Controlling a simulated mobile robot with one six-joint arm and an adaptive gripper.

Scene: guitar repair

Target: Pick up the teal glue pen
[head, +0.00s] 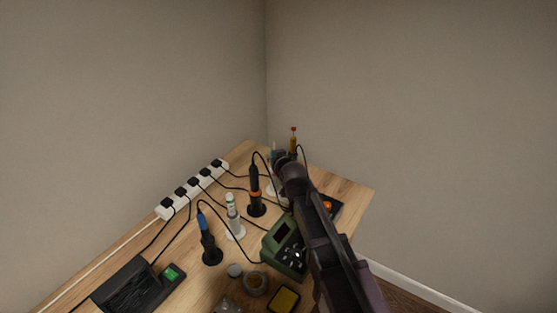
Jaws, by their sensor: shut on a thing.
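The teal glue pen (273,147) shows as a thin upright teal shape at the back of the table, just left of my gripper. My gripper (279,158) is at the far end of my arm, small and dark in the view, and is shut on the pen. The arm and gripper hide part of the pen. A pale round base (272,191) shows below it, partly hidden by the arm; I cannot tell whether the pen's lower end touches it.
On the wooden table (352,190) stand a black-and-orange tool (254,182), a white pen (232,208), a blue-handled tool (204,226) and a green station (281,247). A yellow, red-topped tool (293,142) rises close behind my gripper. Cables run to a white power strip (193,189).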

